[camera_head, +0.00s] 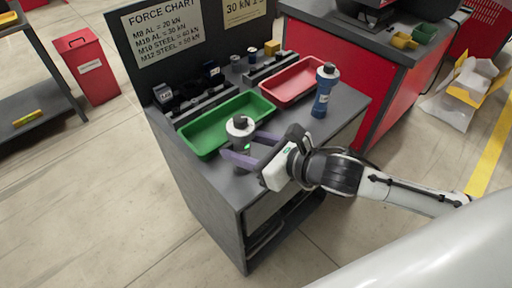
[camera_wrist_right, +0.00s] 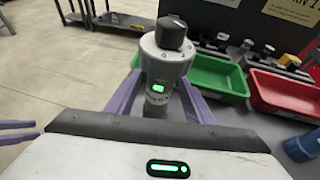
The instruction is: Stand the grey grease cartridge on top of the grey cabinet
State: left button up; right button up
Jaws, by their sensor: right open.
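The grey grease cartridge (camera_head: 240,131) has a dark knob on top and a small green light. It appears upright on the top of the grey cabinet (camera_head: 222,184), near the front corner; its foot is partly hidden by my gripper. My right gripper (camera_head: 248,150) is open, with its purple fingers on either side of the cartridge. The right wrist view shows the cartridge (camera_wrist_right: 162,65) between the two fingers, its lower part hidden by the gripper body. Purple finger parts of my left gripper (camera_wrist_right: 18,131) show at the left edge of that view.
A green tray (camera_head: 213,137) and a red tray (camera_head: 293,81) lie behind the cartridge. A blue cartridge (camera_head: 323,92) stands to its right. A dark rack with small parts (camera_head: 200,100) runs along the back panel. A red bin (camera_head: 88,68) stands on the floor left.

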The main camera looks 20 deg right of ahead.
jog(key=v, duration=1.1)
jog(key=shift+s+d, duration=0.25)
jog(key=shift+s, duration=0.1)
